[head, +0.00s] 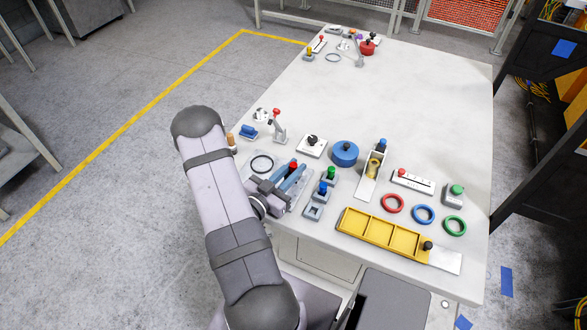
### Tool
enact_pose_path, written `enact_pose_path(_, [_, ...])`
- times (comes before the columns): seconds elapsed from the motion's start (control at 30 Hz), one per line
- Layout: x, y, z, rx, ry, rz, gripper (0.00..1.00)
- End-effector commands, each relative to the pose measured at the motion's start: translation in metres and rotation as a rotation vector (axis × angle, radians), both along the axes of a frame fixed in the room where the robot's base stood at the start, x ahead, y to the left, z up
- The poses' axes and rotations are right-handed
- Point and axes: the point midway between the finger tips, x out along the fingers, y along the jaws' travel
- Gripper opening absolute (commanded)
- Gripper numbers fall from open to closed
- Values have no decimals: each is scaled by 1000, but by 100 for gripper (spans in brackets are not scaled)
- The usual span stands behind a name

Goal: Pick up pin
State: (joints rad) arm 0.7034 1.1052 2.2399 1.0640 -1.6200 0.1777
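My gripper (290,177) is low over a pale grey tray (303,199) at the near left of the table. Two blue bar shapes lie at its end with a red knob (293,166) beside them. They are too small to tell whether they are fingers or parts in the tray. I cannot tell whether the gripper is open or shut. No thing can be singled out for certain as the pin. A small tan peg-like piece (231,139) stands by the table's left edge, partly beside my arm.
Right of the tray are green-knobbed (330,173) and blue-knobbed (323,188) fixtures, a blue round part (344,153) and red (393,203), blue (423,214) and green (454,226) rings. A yellow compartment tray (381,229) lies in front. The table's middle (400,95) is clear.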

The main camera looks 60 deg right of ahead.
Motion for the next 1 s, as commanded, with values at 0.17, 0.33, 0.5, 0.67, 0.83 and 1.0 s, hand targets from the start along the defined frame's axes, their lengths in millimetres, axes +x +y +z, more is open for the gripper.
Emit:
enact_pose_path(0.17, [0,0,0,0,0,0,0])
enact_pose_path(0.33, [0,0,1,0,0,0,0])
enact_pose_path(0.5, [0,0,6,-1,-2,0,0])
enact_pose_path(0.67, [0,0,16,-3,-3,0,0])
enact_pose_path(0.83, [0,0,31,-2,-3,0,0])
enact_pose_path(1.0, [0,0,49,-3,-3,0,0])
